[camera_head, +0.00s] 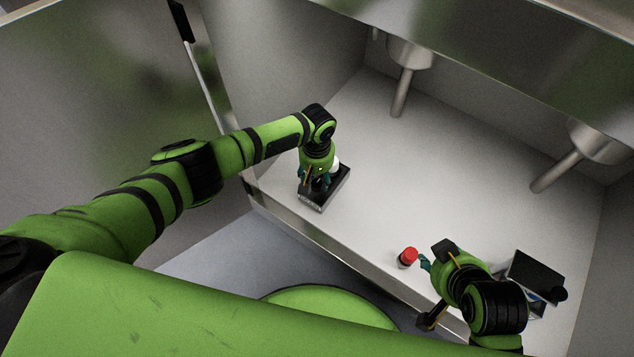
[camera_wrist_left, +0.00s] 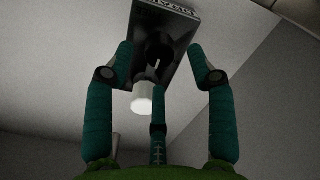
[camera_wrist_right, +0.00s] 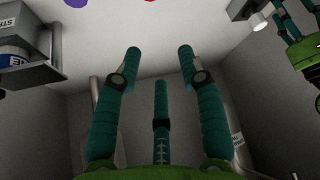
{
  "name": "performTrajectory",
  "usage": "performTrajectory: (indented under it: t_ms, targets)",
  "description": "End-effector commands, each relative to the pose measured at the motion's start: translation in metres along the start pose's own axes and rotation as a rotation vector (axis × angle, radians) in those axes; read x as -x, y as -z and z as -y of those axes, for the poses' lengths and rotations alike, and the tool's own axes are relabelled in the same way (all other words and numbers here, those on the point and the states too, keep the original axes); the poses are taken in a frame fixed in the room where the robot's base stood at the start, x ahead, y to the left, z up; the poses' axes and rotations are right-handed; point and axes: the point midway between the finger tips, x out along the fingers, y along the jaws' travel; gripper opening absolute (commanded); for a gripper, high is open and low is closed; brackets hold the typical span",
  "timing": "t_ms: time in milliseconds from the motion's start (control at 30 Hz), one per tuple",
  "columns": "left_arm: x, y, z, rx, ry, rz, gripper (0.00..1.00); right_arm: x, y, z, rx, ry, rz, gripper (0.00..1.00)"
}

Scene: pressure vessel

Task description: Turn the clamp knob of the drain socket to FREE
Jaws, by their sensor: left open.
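The drain socket (camera_head: 341,186) is a dark block on the bench floor near the front left edge. My right gripper (camera_wrist_right: 160,55) is open and empty at the front right.
A red-capped small container (camera_head: 407,256) stands close to my right gripper's fingers. A dark stand (camera_head: 537,271) is at the right, behind my right wrist. Metal pipes (camera_head: 402,93) (camera_head: 556,172) come down at the back. The middle of the bench floor is clear.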

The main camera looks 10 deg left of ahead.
Motion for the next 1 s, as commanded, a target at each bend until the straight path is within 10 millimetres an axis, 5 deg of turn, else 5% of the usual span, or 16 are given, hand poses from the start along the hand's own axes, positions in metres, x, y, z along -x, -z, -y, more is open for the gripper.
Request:
performTrajectory:
  t_ms: [500, 1000]
  targets:
    - [-0.029, 0.001, 0.0, 0.0, -0.001, -0.001, 0.56, 0.015, 0.101, 0.019, 0.039, 0.023, -0.5, 0.4]
    - [-0.033, 0.001, 0.0, 0.0, -0.001, -0.001, 0.56, 0.024, 0.118, 0.023, 0.045, 0.028, -0.594, 0.4]
